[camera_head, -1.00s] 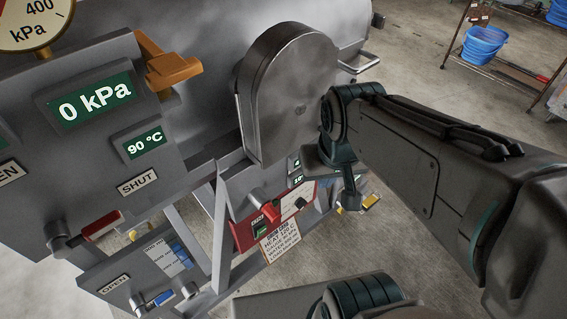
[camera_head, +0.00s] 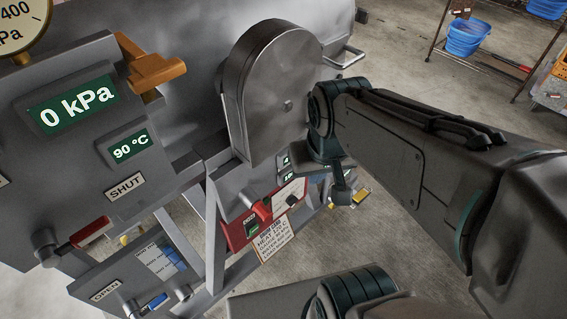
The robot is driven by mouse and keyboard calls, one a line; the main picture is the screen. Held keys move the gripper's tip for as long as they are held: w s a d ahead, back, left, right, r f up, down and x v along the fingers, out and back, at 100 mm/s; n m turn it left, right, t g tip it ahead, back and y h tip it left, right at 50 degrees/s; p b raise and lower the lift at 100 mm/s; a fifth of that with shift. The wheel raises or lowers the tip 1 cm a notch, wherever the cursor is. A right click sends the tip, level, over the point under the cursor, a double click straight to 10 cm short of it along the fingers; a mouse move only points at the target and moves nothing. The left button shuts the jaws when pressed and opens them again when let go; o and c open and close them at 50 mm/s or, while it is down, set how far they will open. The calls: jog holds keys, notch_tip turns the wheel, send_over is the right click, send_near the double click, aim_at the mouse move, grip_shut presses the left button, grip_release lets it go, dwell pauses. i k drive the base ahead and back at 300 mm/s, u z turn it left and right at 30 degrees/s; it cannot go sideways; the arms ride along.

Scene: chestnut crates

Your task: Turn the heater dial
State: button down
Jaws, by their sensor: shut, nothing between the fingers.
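The heater's red control box (camera_head: 236,235) is low on the steel machine, with a white face plate. A small black knob (camera_head: 291,201), which looks like the heater dial, sits on that plate. A red knob and a green-lit switch (camera_head: 252,228) are to its left. My gripper (camera_head: 342,194) points down at the end of my arm, right of the box and apart from the dial in the picture. It looks shut and empty. Its fingertips are small and dark, and their depth relative to the dial is hard to tell. My wrist partly hides small green displays above the box.
A rounded steel housing (camera_head: 268,95) stands above the box. A paper notice (camera_head: 270,238) hangs below it. Left are panels with red (camera_head: 90,232), blue (camera_head: 155,301) and orange (camera_head: 155,68) handles. A yellow-tipped part (camera_head: 361,195) is right of my gripper.

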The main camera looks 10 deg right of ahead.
aim_at(292, 200)
jog(key=z, duration=0.7)
jog(key=k, duration=0.35)
jog(key=z, duration=0.55)
